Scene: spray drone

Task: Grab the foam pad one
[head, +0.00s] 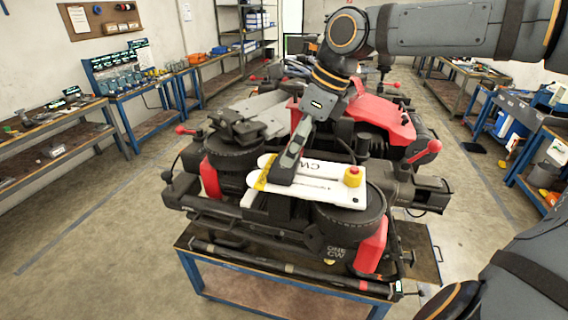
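A white foam pad (318,190) marked "CW" lies across the near arm of the dark drone (300,214), with a yellow strip at its left end. My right gripper (282,176) points down at the left part of the pad, its dark tip overlapping the pad in the picture. Only one finger shows clearly, so I cannot tell whether it is open, shut or touching. My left gripper is not in view.
The drone, with red parts, rests on a blue-framed table (283,295). A yellow and red knob (353,176) stands by the pad's right end. Benches with parts line both sides. Open floor (95,225) lies to the left.

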